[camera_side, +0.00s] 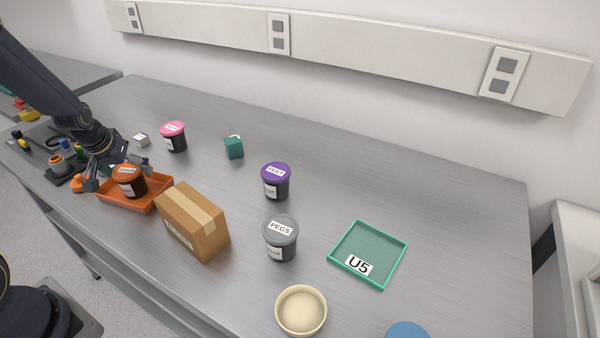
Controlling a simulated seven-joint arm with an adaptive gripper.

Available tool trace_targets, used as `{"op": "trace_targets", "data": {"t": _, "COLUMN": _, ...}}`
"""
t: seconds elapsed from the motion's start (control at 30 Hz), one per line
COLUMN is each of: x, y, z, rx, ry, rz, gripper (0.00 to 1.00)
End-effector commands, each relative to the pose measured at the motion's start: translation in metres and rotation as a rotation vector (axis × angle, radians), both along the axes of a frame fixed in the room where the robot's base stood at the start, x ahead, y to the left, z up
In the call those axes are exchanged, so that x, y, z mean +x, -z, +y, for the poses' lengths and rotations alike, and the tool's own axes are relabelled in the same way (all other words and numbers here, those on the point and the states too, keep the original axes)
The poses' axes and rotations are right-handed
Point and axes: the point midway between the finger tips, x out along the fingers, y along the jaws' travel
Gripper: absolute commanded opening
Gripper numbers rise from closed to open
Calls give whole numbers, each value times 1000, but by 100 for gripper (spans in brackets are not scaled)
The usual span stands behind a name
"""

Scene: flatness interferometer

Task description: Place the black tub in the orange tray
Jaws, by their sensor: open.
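A black tub with an orange lid (130,182) stands upright within the outline of the orange tray (150,203), toward its back left; its base looks to be on the tray floor. My gripper (116,172) is open at this tub, with one finger on its left and the other behind its right side. Whether the fingers touch it I cannot tell. Other black tubs stand on the bench: one with a pink lid (175,138), one with a purple lid (276,183), and one with a grey lid (281,241).
A cardboard box (195,222) stands close to the tray's right side. Several small parts and tools lie left of my gripper. The bench's back right is clear.

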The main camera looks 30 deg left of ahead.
Motion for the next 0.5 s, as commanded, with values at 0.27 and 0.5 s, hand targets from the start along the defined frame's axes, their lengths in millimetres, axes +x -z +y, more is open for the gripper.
{"op": "trace_targets", "data": {"t": 0.27, "x": -4, "y": -18, "z": -2, "rx": 2, "ry": 0, "rz": -3, "gripper": 99}}
{"op": "trace_targets", "data": {"t": 0.5, "x": -21, "y": -68, "z": -13, "rx": 5, "ry": 0, "rz": -6, "gripper": 99}}
